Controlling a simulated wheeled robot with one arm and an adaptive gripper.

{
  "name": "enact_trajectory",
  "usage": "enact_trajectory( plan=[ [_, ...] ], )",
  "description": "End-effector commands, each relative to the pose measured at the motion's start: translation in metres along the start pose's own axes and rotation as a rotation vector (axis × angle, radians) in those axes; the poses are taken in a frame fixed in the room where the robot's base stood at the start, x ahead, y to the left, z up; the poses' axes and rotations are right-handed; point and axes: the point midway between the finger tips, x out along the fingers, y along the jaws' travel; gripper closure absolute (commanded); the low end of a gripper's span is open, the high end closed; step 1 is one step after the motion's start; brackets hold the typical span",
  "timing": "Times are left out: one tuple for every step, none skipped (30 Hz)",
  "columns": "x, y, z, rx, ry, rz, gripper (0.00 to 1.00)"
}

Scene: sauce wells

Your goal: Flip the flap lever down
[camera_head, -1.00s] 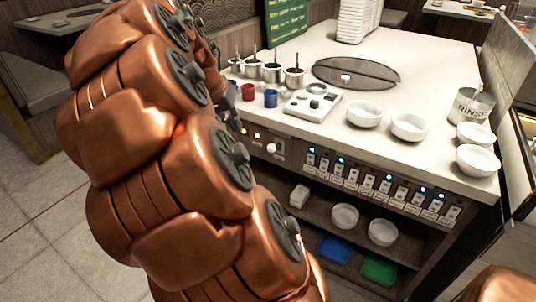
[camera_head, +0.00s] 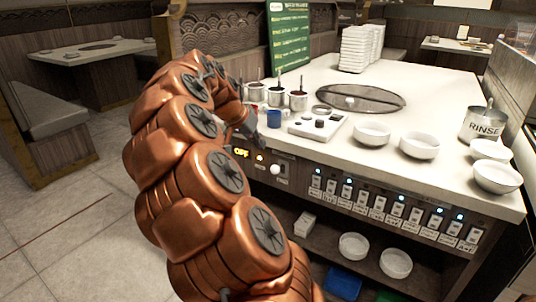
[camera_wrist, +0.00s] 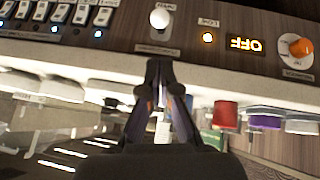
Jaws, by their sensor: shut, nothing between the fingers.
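A white round-tipped lever (camera_head: 275,170) sits on a small plate on the counter's front panel, right of the lit OFF display (camera_head: 241,152). I take it for the flap lever; its label is too small to read. In the upside-down wrist view the white tip (camera_wrist: 159,18) is straight ahead of my gripper, with a visible gap. My gripper (camera_wrist: 160,66) is shut and empty, its dark fingertips together. In the head view my gripper (camera_head: 247,124) is near the counter's front edge, above and left of the lever, partly hidden by my arm.
A row of white switches (camera_head: 385,207) with blue lights runs right of the lever. An orange knob (camera_wrist: 297,47) is beyond the display. A blue cup (camera_head: 273,118), a red cup (camera_wrist: 225,115), sauce wells (camera_head: 298,100) and a control box (camera_head: 319,124) stand near the counter edge.

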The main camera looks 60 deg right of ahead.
Motion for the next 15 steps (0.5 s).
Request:
enact_trajectory(
  plan=[
    [0.003, 0.0, 0.0, 0.0, -0.001, 0.001, 1.0],
    [0.004, 0.0, 0.0, 0.0, -0.001, 0.001, 1.0],
    [0.007, 0.0, 0.0, 0.0, 0.0, 0.001, 1.0],
    [0.01, 0.0, 0.0, 0.0, 0.0, 0.001, 1.0],
    [0.013, 0.0, 0.0, 0.0, 0.0, 0.0, 1.0],
    [0.017, 0.0, 0.0, 0.0, 0.0, 0.001, 1.0],
    [0.021, 0.0, 0.001, -0.001, 0.0, 0.001, 1.0],
    [0.025, 0.0, 0.001, -0.001, 0.0, 0.001, 1.0],
    [0.031, 0.0, 0.001, -0.001, 0.0, 0.002, 1.0],
    [0.036, 0.0, 0.001, -0.001, -0.001, 0.003, 1.0],
    [0.041, 0.001, 0.001, -0.001, -0.002, 0.003, 1.0],
    [0.048, 0.001, 0.001, 0.0, -0.003, 0.003, 1.0],
    [0.053, 0.0, 0.002, 0.0, -0.003, 0.002, 1.0],
    [0.058, 0.0, 0.001, 0.0, -0.002, 0.001, 1.0],
    [0.065, 0.0, 0.001, 0.0, -0.002, 0.0, 1.0]
  ],
)
